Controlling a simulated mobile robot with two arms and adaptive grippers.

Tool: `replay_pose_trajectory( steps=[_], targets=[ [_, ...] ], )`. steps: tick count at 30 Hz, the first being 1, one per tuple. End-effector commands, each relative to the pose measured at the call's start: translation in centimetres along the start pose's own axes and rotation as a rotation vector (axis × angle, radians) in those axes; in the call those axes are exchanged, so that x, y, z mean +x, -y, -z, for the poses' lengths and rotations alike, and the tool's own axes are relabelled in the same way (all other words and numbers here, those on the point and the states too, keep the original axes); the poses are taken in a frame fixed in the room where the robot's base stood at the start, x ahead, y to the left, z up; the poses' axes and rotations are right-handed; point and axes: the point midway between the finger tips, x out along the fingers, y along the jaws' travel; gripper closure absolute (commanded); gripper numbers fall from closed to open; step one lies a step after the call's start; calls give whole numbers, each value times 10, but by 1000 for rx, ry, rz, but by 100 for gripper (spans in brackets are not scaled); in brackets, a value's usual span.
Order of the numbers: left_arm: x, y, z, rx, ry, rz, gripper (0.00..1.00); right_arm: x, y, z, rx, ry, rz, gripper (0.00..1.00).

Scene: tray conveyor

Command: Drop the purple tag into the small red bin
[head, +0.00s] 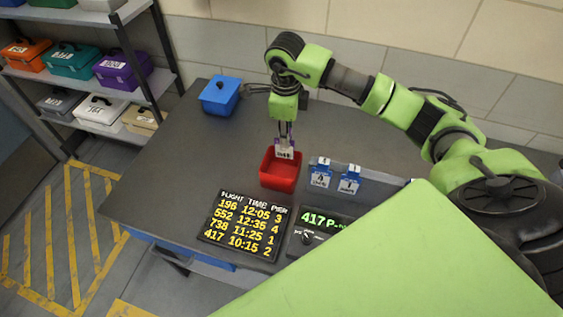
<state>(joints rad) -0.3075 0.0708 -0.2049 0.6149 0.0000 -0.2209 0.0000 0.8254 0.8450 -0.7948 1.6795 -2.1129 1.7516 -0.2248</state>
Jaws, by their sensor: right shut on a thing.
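The purple tag (286,153) shows as a white label with a purple top. My right gripper (285,139) points down and is shut on the tag's upper part. The tag hangs over the back part of the small red bin (279,183), which stands open on the dark table. From this angle I cannot tell whether the tag's lower edge is above the rim or just inside it. My left gripper is not in view.
Two blue tags (320,172) (350,180) stand on a grey holder right of the bin. A flight board (244,225) and a green-lit display (322,222) are in front. A blue box (220,96) stands at the back left. The table's left part is clear.

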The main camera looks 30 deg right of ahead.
Motion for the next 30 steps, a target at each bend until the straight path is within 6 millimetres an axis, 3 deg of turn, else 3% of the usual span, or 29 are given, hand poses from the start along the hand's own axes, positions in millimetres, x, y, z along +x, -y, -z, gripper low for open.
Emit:
replay_pose_trajectory(
  steps=[8, 21, 30],
  targets=[
    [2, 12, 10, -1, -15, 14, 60, 11, 6, 4, 105, -12, 5, 100],
    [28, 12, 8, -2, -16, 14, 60, 58, 2, 4, 101, -11, 4, 100],
    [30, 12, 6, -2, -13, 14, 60, 63, 2, 4, 100, -11, 5, 100]
  ],
)
